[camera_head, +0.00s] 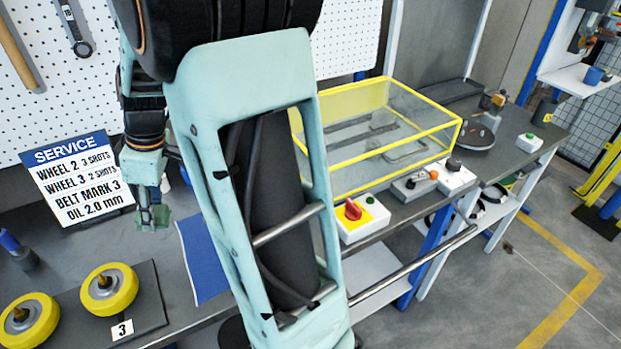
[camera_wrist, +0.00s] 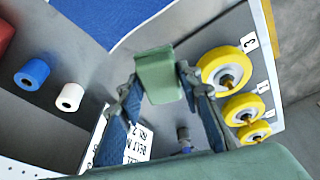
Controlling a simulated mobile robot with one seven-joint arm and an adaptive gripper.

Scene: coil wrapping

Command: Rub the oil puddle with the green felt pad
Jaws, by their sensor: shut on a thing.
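My gripper (camera_head: 151,206) is above the bench, between the service sign and the blue mat in the head view. It is shut on the green felt pad (camera_head: 153,219). In the wrist view the pad (camera_wrist: 158,77) is a dull green block between the two fingers of my gripper (camera_wrist: 160,92), raised above the grey bench top. I cannot make out an oil puddle in either view; my arm hides part of the bench in the head view.
A service sign (camera_head: 78,175) stands left of my gripper. Yellow wheels (camera_head: 109,289) sit on a dark plate in front. A blue mat (camera_head: 203,262) lies to the right. A blue roll (camera_wrist: 32,74) and a white roll (camera_wrist: 69,97) stand nearby. A yellow-framed clear case (camera_head: 385,135) is farther right.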

